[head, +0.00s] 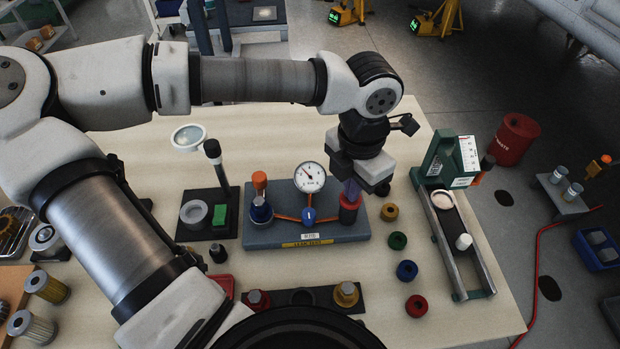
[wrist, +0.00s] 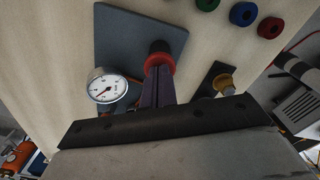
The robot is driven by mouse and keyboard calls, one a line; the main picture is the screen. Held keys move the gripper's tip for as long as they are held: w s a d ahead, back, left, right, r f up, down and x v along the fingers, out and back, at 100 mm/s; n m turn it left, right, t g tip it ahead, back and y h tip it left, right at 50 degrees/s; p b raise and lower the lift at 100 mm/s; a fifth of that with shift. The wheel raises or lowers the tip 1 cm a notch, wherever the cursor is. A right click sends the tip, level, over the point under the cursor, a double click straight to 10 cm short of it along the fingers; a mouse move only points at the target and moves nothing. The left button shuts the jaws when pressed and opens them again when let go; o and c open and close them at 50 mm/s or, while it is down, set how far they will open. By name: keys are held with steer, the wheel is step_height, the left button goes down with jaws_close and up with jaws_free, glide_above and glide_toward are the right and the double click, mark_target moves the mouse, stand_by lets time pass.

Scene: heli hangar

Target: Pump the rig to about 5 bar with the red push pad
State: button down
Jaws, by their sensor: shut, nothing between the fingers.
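The rig is a grey base plate (head: 300,236) on the bench. Its round white gauge (head: 310,177) has a needle pointing to the upper left; the numbers are too small to read. The red push pad (head: 350,203) is at the rig's right end, partly hidden by my gripper. My gripper (head: 352,190) points down over it with its fingers shut and empty. In the wrist view the fingertips (wrist: 158,72) overlap the red pad (wrist: 160,58); I cannot tell whether they touch it. The gauge (wrist: 107,88) stands left of the fingers there.
A blue knob (head: 308,215) and an orange-topped post (head: 260,183) stand on the rig. Several coloured rings, including a red one (head: 416,306), lie to its right. A green stand with a rail (head: 462,245) is further right. A magnifier (head: 188,137) stands behind left.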

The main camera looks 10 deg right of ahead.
steer(key=shift+f, duration=0.1)
steer(key=shift+r+p, duration=0.95)
steer(key=shift+r, duration=0.55)
steer(key=shift+f, duration=0.2)
